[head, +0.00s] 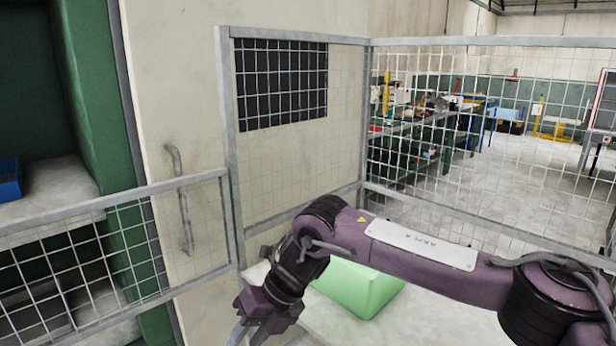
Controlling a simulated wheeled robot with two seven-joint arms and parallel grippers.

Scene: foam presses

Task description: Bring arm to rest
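My purple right arm reaches in from the right across the lower part of the head view. Its gripper (249,336) points down at the bottom edge, left of a light green foam block (362,290). The two fingers show only in part and their tips are cut off by the frame, so I cannot tell whether they are open or shut. The block rests on a pale worktop (345,328), partly hidden behind my arm. My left gripper is out of view.
A metal mesh fence (480,130) stands behind the worktop, with a lower mesh rail (110,200) at left. A green machine frame (100,90) with a blue bin (9,180) is at far left. A cluttered green workbench (425,130) stands beyond the fence.

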